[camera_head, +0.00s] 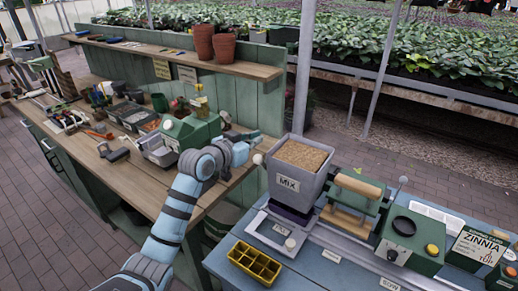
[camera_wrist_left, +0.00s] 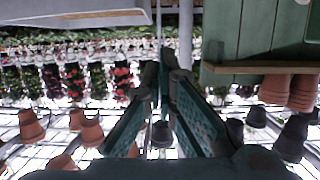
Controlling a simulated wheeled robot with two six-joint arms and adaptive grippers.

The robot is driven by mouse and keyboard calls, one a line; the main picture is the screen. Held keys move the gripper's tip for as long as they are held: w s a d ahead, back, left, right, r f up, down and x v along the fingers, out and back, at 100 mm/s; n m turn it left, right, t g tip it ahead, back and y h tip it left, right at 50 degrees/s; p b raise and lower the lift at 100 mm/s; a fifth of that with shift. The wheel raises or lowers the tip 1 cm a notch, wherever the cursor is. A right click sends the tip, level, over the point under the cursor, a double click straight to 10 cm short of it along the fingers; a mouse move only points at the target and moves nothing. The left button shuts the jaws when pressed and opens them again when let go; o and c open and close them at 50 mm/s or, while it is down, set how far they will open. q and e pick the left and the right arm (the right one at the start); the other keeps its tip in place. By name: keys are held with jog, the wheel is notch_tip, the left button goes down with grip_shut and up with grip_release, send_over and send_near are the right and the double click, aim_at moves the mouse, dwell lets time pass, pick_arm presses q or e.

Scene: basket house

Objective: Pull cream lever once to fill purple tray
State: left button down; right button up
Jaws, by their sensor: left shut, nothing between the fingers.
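The grey MIX hopper (camera_head: 297,172) is filled with brown grain-like material. A cream ball knob (camera_head: 258,159), apparently the cream lever's end, shows at the hopper's left side; its shaft is mostly hidden. The purple tray (camera_head: 291,214) sits under the hopper, only its dark edge showing; its contents are hidden. My left gripper (camera_head: 256,135) is just behind and left of the hopper, near the knob but seemingly apart from it. In the left wrist view its fingers (camera_wrist_left: 165,68) are shut and empty. My right gripper is not in view.
A yellow compartment tray (camera_head: 254,263) is on the blue bench (camera_head: 321,272) in front. A green press with wooden rollers (camera_head: 352,196) and a green box with a black knob (camera_head: 408,238) stand to the right. A wooden potting bench (camera_head: 128,180) is at left.

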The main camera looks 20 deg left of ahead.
aim_at(260, 157)
pick_arm(q)
jog(key=x, duration=0.4)
jog(key=f, duration=0.1)
jog(key=s+f, duration=0.1)
jog(key=f, duration=0.1)
jog(key=shift+a, duration=0.1)
jog(key=shift+s+a+f, duration=0.15)
jog(key=shift+s+f, duration=0.05)
jog(key=shift+s, duration=0.2)
jog(key=shift+w+f, duration=0.1)
jog(key=shift+w, duration=0.05)
